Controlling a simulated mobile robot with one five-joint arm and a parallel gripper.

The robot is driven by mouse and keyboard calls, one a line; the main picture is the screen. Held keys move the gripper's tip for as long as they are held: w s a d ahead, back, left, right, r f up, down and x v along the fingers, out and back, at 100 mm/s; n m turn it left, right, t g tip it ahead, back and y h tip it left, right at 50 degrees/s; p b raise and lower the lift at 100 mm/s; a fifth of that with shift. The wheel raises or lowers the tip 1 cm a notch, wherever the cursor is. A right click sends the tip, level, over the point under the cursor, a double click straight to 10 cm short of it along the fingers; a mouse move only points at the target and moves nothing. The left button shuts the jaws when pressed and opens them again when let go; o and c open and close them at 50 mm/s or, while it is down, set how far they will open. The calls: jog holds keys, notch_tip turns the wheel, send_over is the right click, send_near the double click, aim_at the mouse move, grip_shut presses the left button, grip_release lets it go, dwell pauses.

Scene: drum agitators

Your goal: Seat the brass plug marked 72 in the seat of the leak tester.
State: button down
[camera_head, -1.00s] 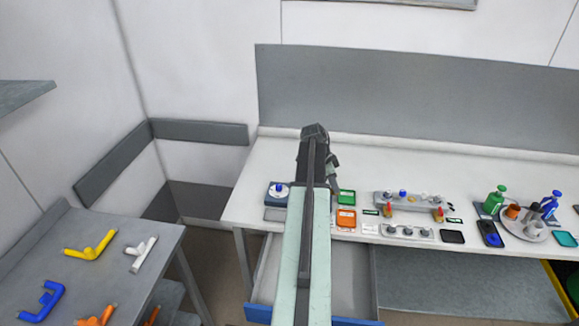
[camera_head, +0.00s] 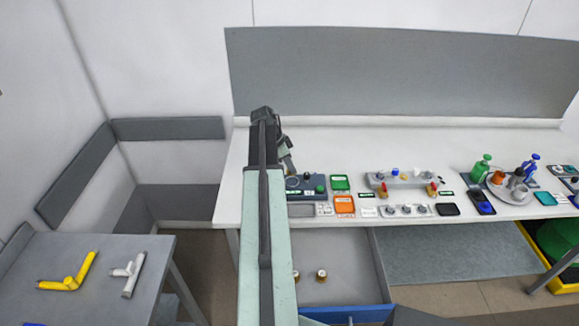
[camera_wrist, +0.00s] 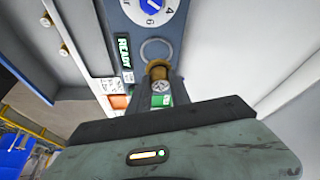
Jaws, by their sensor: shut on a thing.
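In the wrist view my gripper (camera_wrist: 158,84) is shut on a small brass plug (camera_wrist: 158,70). A mark on its pale end is too small to read. Just beyond the plug is a grey ring (camera_wrist: 155,48), which looks like the tester's seat; the plug overlaps its near edge in the picture, and I cannot tell whether they touch. In the head view a dark blue-grey device (camera_head: 305,186) stands by my gripper, partly hidden by my arm.
An open drawer (camera_head: 335,255) below the bench holds two brass-and-white pieces (camera_head: 321,274). Green (camera_head: 340,183) and orange trays (camera_head: 344,204) lie right of the device. A knob rack (camera_head: 405,211) and bottles stand farther right. A side table (camera_head: 95,245) holds yellow and white pipe parts.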

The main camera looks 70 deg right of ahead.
aim_at(290, 174)
jog(key=f+b, duration=0.2)
jog(key=f, duration=0.1)
jog(key=f+b, duration=0.1)
jog(key=shift+s+d+f+b, duration=0.1)
jog(key=shift+s+f+b, duration=0.1)
jog(key=shift+s+b, duration=0.1)
jog(key=shift+w, duration=0.25)
dwell(0.3)
jog(key=shift+f+b, duration=0.35)
dwell(0.8)
jog(key=c, duration=1.1)
grip_release()
